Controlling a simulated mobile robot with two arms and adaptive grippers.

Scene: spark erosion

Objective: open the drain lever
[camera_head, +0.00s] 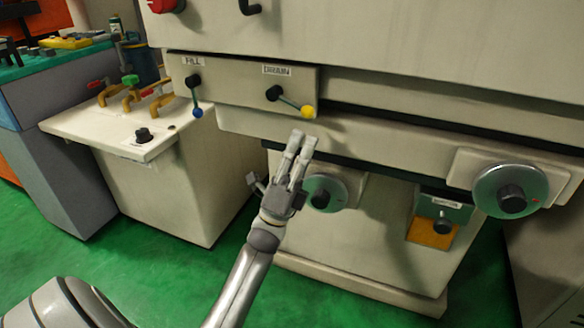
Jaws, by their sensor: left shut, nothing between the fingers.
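The drain lever (292,102) is on the machine's front panel under a label reading DRAIN. It has a black hub and a thin rod that slants down to the right to a yellow knob (308,112). My left gripper (303,139) is shut and empty, its fingers pointing up, just below the yellow knob in the picture. A small gap shows between fingertips and knob. My right gripper is not in view.
The fill lever (195,97) with a blue knob hangs down to the left on the same panel. Handwheels (510,190) sit lower on the machine. A side bench (95,127) with colored valves stands at left. Green floor is open in front.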

